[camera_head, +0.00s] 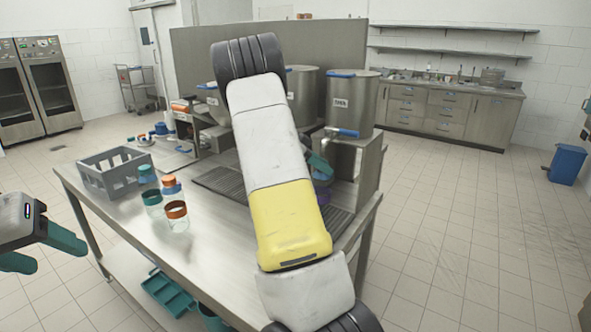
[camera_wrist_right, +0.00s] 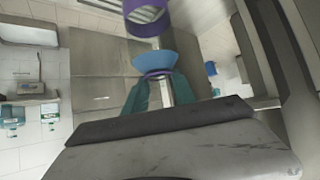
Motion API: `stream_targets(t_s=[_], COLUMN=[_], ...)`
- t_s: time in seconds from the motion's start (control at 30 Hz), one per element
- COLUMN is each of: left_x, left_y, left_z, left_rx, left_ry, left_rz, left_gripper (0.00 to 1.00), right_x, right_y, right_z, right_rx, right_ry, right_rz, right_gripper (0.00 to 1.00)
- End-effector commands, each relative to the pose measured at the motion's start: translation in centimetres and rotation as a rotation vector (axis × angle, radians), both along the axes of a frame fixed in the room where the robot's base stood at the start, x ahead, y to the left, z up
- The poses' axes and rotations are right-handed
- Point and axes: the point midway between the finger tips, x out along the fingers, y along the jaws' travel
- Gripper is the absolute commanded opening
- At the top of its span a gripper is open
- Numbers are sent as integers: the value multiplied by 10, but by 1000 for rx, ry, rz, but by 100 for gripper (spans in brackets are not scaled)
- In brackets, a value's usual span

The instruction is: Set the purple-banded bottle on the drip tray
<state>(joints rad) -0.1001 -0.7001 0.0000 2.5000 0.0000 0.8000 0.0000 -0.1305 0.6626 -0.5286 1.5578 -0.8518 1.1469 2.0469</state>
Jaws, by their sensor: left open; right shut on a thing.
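In the right wrist view my right gripper (camera_wrist_right: 157,88) is shut on the purple-banded bottle (camera_wrist_right: 153,63), whose flared blue part shows past the teal fingers with a purple band beneath. A separate clear cup with a purple band (camera_wrist_right: 148,20) is just beyond it. In the head view my right arm crosses the middle and hides most of the right gripper (camera_head: 318,164). The dark slatted drip tray (camera_head: 337,220) shows beside the arm; another stretch of slats (camera_head: 222,182) lies left of it. I cannot tell whether the bottle touches the tray. My left gripper (camera_head: 42,252) is open and empty, left of the table.
Banded cups and bottles stand on the table: orange cup (camera_head: 177,214), green cup (camera_head: 153,202), orange bottle (camera_head: 170,185), green bottle (camera_head: 147,173). A grey crate (camera_head: 112,172) is left of them. A steel tank with a tap (camera_head: 352,103) stands behind the tray.

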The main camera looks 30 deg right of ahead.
Motion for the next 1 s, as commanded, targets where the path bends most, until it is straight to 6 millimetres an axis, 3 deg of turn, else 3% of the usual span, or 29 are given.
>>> stream_targets(t_s=[0.1,0.4,0.43,0.53,0.87,1.0], left_x=[0,0,0,0,0,0], left_y=[0,0,0,0,0,0], left_z=[0,0,0,0,0,0], left_rx=[0,0,0,0,0,0], left_ry=[0,0,0,0,0,0], left_rz=[0,0,0,0,0,0], left_gripper=[58,58,58,58,58,58], right_x=[-1,0,0,0,0,3], right_y=[-2,-2,-2,-2,-2,7], right_z=[-14,-16,-17,-16,-15,-7], right_rx=[2,1,1,1,1,1], right_ry=[2,0,0,-1,-1,-1], right_rz=[2,1,1,1,1,3], right_gripper=[0,0,34,53,53,53])
